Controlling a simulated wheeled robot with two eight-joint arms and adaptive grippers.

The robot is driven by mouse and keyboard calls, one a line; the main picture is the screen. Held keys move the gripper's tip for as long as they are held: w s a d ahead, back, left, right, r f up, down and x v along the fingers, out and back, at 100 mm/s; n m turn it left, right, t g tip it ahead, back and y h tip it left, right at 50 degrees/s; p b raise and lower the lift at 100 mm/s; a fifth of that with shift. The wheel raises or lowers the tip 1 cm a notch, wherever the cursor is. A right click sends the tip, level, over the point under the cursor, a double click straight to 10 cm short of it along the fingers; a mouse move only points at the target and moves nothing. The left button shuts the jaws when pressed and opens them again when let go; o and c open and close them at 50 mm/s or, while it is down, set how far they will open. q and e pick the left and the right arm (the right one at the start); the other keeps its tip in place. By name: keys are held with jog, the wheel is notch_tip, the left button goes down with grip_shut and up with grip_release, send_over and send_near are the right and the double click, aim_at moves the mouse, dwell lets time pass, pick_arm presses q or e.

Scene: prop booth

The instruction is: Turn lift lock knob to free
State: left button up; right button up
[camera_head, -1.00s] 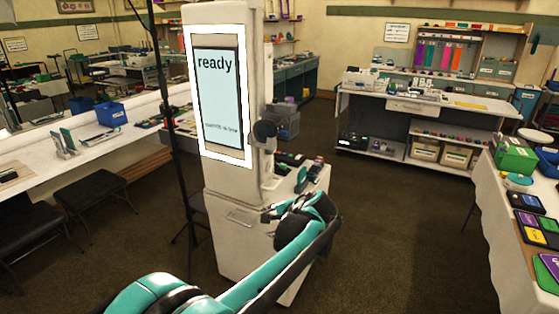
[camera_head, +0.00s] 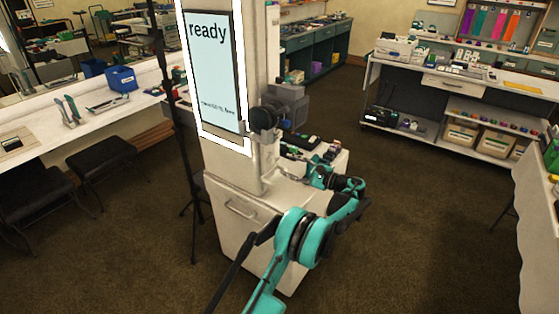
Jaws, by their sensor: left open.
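A dark round knob (camera_head: 264,118) sticks out from the right side of the tall pale booth column (camera_head: 250,160), beside the lower right of its lit screen (camera_head: 215,80). The screen reads "ready"; the smaller line below is too small to read surely. My left gripper (camera_head: 308,172), teal and black, is open at the end of my bent arm, to the lower right of the knob and apart from it. Its fingers are small and partly lost against the shelf behind. The knob's exact turn and any markings cannot be made out. My right gripper is not in view.
A low shelf (camera_head: 335,160) with small dark and coloured items juts from the column's right side, close behind my left gripper. A thin dark pole stands left of the column. A white workbench (camera_head: 455,85) stands at the back right, with open floor in front.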

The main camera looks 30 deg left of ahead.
aim_at(274, 160)
pick_arm(q)
jog(key=a, duration=0.2)
jog(key=a+b, duration=0.1)
jog(key=a, duration=0.1)
jog(key=shift+w+a+f, duration=0.1)
jog(key=shift+a+f, duration=0.1)
jog(key=shift+a+r, duration=0.15)
jog(key=shift+a, duration=0.45)
grip_shut()
